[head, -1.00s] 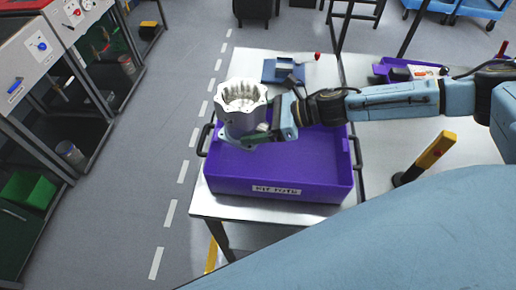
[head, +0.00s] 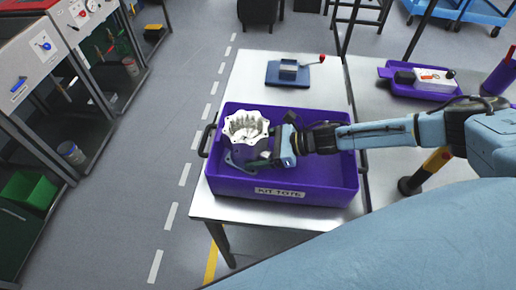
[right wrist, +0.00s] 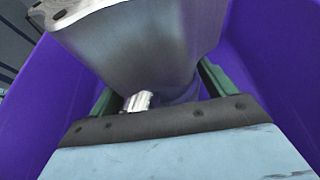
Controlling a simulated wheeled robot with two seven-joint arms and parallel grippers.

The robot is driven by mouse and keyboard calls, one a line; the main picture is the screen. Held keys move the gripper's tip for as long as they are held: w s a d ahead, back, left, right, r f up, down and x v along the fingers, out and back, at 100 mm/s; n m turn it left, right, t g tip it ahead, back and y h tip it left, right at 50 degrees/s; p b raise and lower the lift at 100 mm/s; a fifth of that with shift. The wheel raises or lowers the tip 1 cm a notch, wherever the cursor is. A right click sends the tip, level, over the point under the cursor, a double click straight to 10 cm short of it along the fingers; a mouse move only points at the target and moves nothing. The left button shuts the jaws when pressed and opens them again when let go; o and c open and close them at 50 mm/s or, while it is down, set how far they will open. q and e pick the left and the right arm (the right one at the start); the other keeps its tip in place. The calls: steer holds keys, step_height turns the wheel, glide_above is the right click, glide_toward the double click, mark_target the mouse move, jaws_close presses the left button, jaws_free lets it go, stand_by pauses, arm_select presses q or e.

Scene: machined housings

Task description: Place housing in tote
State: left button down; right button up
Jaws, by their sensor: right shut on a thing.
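The silvery machined housing (head: 245,130) is upright, with its toothed open top facing up, inside the outline of the purple kit tote (head: 320,180). My right gripper (head: 262,158) reaches in from the right and is shut on the housing's lower part. In the right wrist view the housing (right wrist: 140,45) fills the upper middle between the green fingers, with purple tote walls (right wrist: 275,50) on both sides. I cannot tell whether the housing's underside touches the tote floor. My left gripper is not in view.
The tote stands on a metal table (head: 240,80) with dark handles at its ends. A blue fixture with a red-knobbed lever (head: 288,72) sits behind it. A smaller purple tray (head: 430,85) with parts lies at the right. A yellow and black post (head: 430,165) stands right of the tote.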

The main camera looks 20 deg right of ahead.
steer(key=o, duration=1.3)
steer(key=shift+f, duration=0.2)
steer(key=shift+c, duration=0.2)
steer(key=o, duration=0.3)
steer(key=shift+r, duration=0.1)
steer(key=shift+r, duration=0.15)
steer(key=p+v, duration=0.2)
steer(key=v, duration=0.8)
steer(key=shift+s+d+r, duration=0.1)
steer(key=shift+s+d, duration=0.1)
steer(key=shift+d, duration=0.1)
steer(key=shift+s+d+r, duration=0.3)
steer(key=shift+d, duration=0.25)
